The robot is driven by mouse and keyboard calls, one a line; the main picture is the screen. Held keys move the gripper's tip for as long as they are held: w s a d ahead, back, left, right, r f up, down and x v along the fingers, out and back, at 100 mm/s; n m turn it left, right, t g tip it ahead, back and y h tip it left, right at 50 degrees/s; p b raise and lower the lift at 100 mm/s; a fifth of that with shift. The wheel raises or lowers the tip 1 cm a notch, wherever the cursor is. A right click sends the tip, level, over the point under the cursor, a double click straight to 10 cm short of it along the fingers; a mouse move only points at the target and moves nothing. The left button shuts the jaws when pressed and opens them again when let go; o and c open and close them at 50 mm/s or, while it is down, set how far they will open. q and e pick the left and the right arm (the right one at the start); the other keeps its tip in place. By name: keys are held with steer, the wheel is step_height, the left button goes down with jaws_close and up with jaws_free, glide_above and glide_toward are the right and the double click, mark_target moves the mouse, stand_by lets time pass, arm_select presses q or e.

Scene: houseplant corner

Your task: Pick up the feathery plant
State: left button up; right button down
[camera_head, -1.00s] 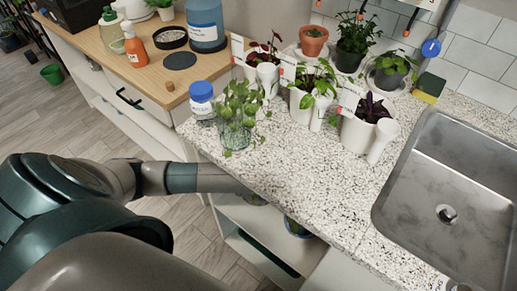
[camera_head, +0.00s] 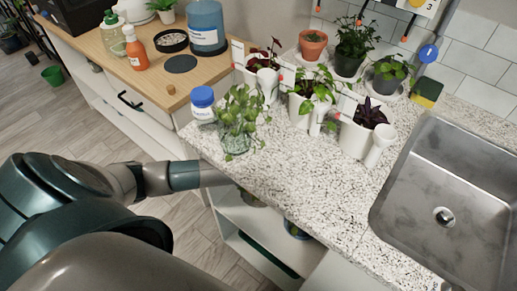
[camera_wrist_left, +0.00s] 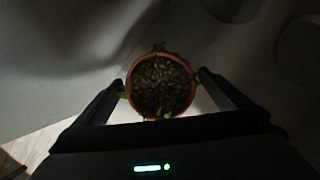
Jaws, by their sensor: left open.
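In the left wrist view a round terracotta-coloured pot (camera_wrist_left: 136,88) of dark soil is seen from above, with a few small green leaf tips at its rim. My left gripper (camera_wrist_left: 160,76) is open, with one finger on each side of this pot; I cannot tell whether they touch it. Whether this is the feathery plant I cannot tell. In the head view my left arm reaches under the counter edge and its gripper is hidden there. A bushy, fine-leaved plant (camera_head: 354,36) stands in a dark pot at the back of the counter. My right gripper is not in view.
The speckled counter (camera_head: 300,190) overhangs open shelves (camera_head: 262,222), where a pot with a blue rim (camera_head: 296,229) stands. White planters (camera_head: 356,138), a leafy cutting in a glass (camera_head: 237,140) and a blue-capped bottle (camera_head: 202,106) stand above. A sink (camera_head: 455,190) is at right.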

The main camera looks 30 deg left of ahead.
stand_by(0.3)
arm_select(q)
steer(key=c, duration=1.5)
steer(key=shift+o, duration=0.2)
steer(key=shift+w+r, duration=0.1)
steer(key=shift+r, duration=0.05)
